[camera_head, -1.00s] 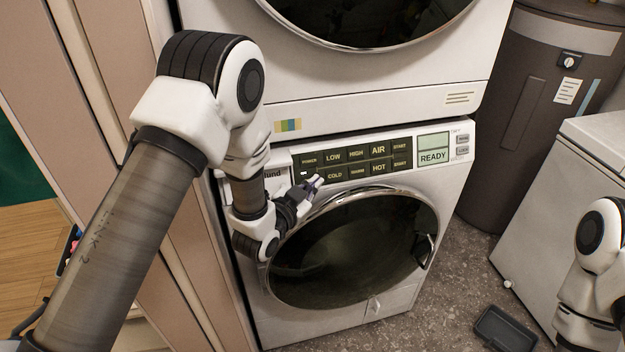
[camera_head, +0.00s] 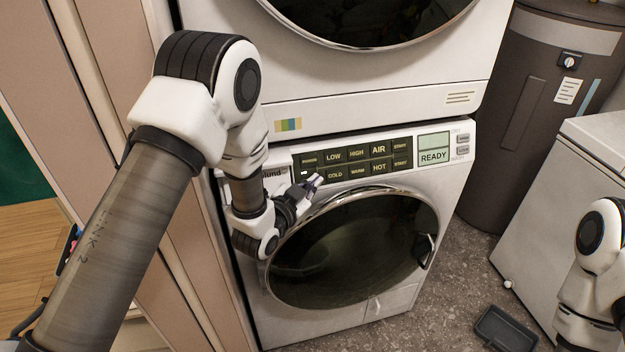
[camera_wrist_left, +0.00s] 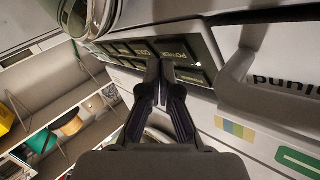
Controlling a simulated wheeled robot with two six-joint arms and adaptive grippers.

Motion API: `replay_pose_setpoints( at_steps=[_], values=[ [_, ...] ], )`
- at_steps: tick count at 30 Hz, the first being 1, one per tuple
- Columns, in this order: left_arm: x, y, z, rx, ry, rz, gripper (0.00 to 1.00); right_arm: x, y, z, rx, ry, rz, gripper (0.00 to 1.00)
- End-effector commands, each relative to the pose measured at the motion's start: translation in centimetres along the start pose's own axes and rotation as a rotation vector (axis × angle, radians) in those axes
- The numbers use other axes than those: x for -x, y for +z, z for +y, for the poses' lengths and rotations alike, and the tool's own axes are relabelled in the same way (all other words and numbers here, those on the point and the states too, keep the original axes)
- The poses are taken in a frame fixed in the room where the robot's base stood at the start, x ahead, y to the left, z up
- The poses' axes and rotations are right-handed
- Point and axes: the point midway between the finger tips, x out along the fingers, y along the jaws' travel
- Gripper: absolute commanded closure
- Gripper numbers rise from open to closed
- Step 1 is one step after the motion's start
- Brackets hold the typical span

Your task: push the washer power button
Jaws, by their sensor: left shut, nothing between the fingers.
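The washer (camera_head: 452,190) is the lower white machine, with a dark button panel (camera_head: 350,167) and a display reading READY. In the left wrist view the closed fingertips (camera_wrist_left: 160,62) point at the panel near the POWER label. I cannot tell whether they touch it.
The washer's round door (camera_head: 355,250) is closed below the panel. Another white machine (camera_head: 390,85) is stacked above. A dark cylindrical tank (camera_head: 520,110) and a white appliance (camera_head: 575,190) stand to the right. A dark tray (camera_head: 505,328) lies on the floor. Tan panels are close at left.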

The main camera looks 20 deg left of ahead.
Motion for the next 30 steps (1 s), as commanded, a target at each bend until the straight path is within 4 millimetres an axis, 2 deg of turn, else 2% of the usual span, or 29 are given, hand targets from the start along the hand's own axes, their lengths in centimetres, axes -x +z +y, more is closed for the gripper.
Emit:
replay_pose_setpoints(
  at_steps=[21,30],
  values=[
    [-0.44,0.34,-0.30,-0.001,0.001,0.000,1.00,-0.32,0.00,0.00,0.000,0.000,0.000,0.60],
    [0.38,-0.28,0.26,-0.001,0.001,-0.001,1.00,-0.06,0.00,0.00,0.000,0.000,0.000,0.60]
  ],
)
